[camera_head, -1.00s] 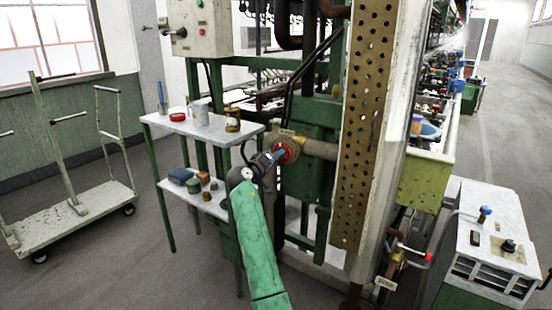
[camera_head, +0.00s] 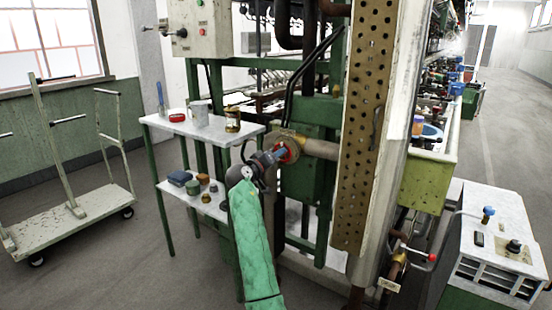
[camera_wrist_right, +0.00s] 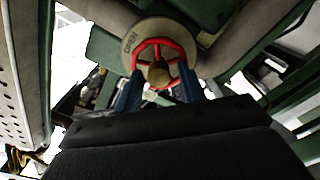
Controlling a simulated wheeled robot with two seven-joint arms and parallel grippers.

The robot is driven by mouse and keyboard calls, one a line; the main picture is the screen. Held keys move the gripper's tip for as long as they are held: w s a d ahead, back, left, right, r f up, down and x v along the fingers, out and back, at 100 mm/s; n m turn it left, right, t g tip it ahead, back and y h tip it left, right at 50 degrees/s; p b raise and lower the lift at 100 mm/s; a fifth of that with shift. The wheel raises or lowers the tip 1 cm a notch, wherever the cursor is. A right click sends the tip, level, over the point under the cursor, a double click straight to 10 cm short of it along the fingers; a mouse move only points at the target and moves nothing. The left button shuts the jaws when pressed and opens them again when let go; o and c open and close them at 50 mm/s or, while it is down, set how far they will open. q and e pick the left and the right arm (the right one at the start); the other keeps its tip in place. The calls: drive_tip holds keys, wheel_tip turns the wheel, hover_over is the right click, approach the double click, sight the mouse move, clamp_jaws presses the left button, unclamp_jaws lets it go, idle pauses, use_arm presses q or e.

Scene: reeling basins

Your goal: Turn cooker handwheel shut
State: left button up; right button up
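The cooker handwheel is a red spoked wheel (camera_head: 291,150) with a brass hub, on the end of the tan pipe. It faces my wrist camera in the right wrist view (camera_wrist_right: 158,50). My right gripper (camera_head: 282,153) is at the wheel, reaching in from the lower left. In the right wrist view its two blue fingers (camera_wrist_right: 159,75) are apart, one at each side of the wheel's lower half, with the hub between them. Whether they press on the rim cannot be told. My left gripper is not in view.
A table (camera_head: 157,121) with a mug and jars stands left of the wheel. A perforated tan panel (camera_head: 364,120) rises close on the right. Green frame posts surround the pipe. A trolley (camera_head: 85,220) stands far left, and a white-topped cabinet (camera_head: 510,215) is at right.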

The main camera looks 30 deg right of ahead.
drive_tip(key=v, duration=0.7)
idle(0.3)
idle(0.3)
